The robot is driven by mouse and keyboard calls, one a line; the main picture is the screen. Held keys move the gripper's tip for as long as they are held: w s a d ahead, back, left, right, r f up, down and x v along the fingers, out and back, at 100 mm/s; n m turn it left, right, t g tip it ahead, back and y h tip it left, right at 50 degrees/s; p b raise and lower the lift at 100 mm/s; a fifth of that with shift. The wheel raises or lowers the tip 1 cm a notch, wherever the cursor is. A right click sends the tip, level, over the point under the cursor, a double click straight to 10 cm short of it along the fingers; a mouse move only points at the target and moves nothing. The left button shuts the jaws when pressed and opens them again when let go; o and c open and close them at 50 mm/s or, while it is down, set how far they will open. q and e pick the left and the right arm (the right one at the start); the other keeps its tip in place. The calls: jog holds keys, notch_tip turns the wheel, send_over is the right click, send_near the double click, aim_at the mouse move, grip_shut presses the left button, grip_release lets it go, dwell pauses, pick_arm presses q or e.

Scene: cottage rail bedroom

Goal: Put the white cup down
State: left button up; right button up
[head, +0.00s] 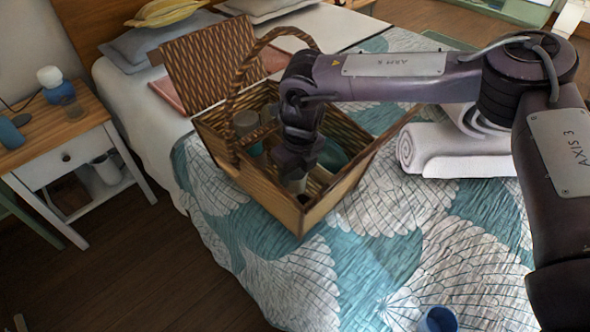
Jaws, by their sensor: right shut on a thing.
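My right gripper (296,170) reaches down into the open wicker picnic basket (312,214) on the bed. It is shut on a small pale thing (298,185), which looks like the white cup, inside the basket near its front wall. The gripper hides most of it, and I cannot tell whether it touches the basket floor. A teal bowl-like thing (333,154) lies in the basket just right of the gripper. A jar or cup (247,124) stands at the basket's left end. My left gripper is out of view.
The basket's handle (238,92) arches up left of my right arm, and one lid (205,66) stands open behind. Rolled white towels (452,150) lie to the right. A blue cup (437,320) is at the bed's front. A nightstand (62,145) stands left.

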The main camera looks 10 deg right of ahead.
jog(key=o, duration=0.8)
jog(key=shift+o, duration=1)
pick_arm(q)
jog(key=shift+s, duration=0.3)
pick_arm(e)
jog(key=shift+r, duration=0.1)
jog(key=shift+r, duration=0.2)
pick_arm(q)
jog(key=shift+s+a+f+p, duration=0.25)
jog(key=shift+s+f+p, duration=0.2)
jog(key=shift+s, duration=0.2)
pick_arm(e)
notch_tip(320, 180, up, 13)
jog(key=s, duration=0.1)
jog(key=shift+d+f, duration=0.2)
jog(key=shift+d, duration=0.15)
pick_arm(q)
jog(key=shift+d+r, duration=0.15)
pick_arm(e)
jog(key=shift+s, duration=0.1)
